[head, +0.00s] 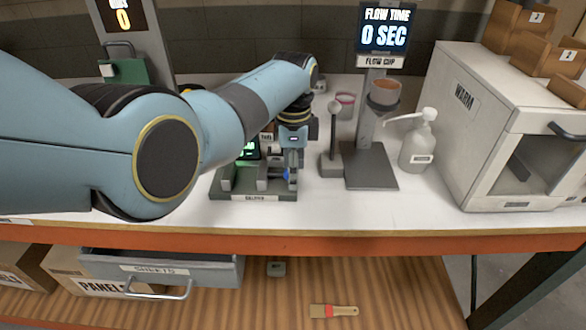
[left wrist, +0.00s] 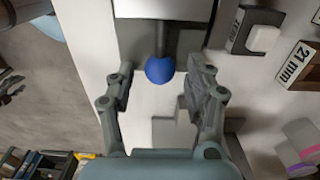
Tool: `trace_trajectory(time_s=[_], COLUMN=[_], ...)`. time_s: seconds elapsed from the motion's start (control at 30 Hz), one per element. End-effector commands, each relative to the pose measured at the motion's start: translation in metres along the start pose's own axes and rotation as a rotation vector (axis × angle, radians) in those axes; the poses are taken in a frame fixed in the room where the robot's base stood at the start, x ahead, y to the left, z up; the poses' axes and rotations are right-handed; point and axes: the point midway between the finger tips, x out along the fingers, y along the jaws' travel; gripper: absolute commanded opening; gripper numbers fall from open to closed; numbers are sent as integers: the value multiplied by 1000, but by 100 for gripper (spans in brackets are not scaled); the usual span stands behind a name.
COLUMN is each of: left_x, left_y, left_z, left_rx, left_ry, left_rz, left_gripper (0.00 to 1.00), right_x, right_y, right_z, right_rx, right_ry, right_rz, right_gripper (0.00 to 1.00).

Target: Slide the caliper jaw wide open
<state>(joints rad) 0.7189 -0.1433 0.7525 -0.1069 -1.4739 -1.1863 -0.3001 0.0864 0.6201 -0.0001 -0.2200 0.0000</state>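The caliper (head: 232,192) is a dark green-grey fixture on the white bench, with a label on its front and a small lit green display behind my arm. A blue knob (head: 287,174) shows at its right side, and in the left wrist view the blue knob (left wrist: 160,69) sits on the end of a dark rod. My left gripper (head: 291,158) points down over the caliper's right end. In the left wrist view its two fingers (left wrist: 160,88) stand apart on either side of the knob, with visible gaps. My arm hides part of the caliper. My right gripper is not in view.
A flow cup stand (head: 370,168), a lever post (head: 333,140) and a pump bottle (head: 417,148) stand right of the caliper. A white warming cabinet (head: 455,140) is farther right. In the left wrist view a 21 mm label (left wrist: 297,66) lies right of the gripper.

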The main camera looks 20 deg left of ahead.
Motion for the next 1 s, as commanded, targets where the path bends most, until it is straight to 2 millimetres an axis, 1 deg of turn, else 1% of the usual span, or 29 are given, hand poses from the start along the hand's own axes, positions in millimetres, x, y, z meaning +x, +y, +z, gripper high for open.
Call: trace_trajectory(time_s=[0.07, 0.17, 0.27, 0.37, 0.6, 0.7, 0.83, 1.0], left_x=[0, -2, -11, -28, -83, -100, -114, -120], left_y=[0, 0, -1, -1, -1, -1, 0, 0], left_z=[1, 1, 0, 0, -1, -1, -1, -1], left_rx=[0, 0, 0, 0, 0, 0, 1, 1], left_ry=[-1, -1, 0, 1, 1, 0, 0, 0], left_rz=[1, 0, -2, -4, -4, -2, 0, 1], left_gripper=[53, 53, 53, 53, 53, 53, 53, 53], right_x=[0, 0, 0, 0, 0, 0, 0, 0], right_y=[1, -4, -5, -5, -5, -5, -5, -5], right_z=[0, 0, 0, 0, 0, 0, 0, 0], right_rx=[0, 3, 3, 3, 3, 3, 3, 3], right_ry=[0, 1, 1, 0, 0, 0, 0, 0], right_rz=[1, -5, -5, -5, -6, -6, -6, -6], right_gripper=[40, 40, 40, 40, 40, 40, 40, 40])
